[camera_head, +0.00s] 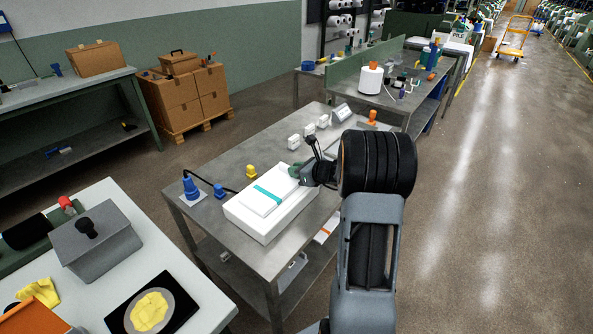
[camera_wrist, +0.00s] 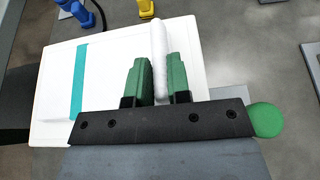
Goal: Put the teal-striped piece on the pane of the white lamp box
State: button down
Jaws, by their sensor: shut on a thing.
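The white lamp box (camera_head: 262,229) lies on the grey metal table. The white teal-striped piece (camera_head: 256,204) lies flat over its top, with the teal stripe across it; it also shows in the wrist view (camera_wrist: 78,85). My gripper (camera_head: 300,172) is at the box's far right end. In the wrist view its green fingers (camera_wrist: 160,82) are shut on a raised white ridge, which looks like a pinched edge of the piece. The piece and the pane are both white, so I cannot tell the pane's border. The gripped part is partly hidden by the fingers.
A blue bottle (camera_head: 191,187), a smaller blue item (camera_head: 219,191) and a yellow item (camera_head: 251,172) stand left of the box, with a black cable.

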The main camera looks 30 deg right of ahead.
jog(key=shift+f, duration=0.1)
jog(key=shift+f, duration=0.1)
jog(key=c, duration=1.1)
grip_release()
jog(key=shift+r, duration=0.35)
jog(key=v, duration=1.1)
jog(key=s+a+n+g+y, duration=0.1)
jog(key=s+a+n+g, duration=0.2)
jog(key=a+n, duration=0.4)
jog(key=s+a+n+g, duration=0.35)
jog(key=a+n, duration=0.25)
jog(key=a, duration=0.2)
jog(key=s+a+n+g+h, duration=0.1)
jog(key=s+a+n+h, duration=0.1)
jog(key=n, duration=0.4)
jog(key=s+a+n+h, duration=0.1)
jog(key=s+n+h, duration=0.1)
jog(key=s+n, duration=0.2)
jog(key=s+a+r+n+g+h, duration=0.1)
jog(key=s+n, duration=0.3)
jog(key=n, duration=0.4)
jog(key=shift+a+g+h, duration=0.35)
jog(key=shift+a+h, duration=0.45)
jog(key=shift+h, duration=0.1)
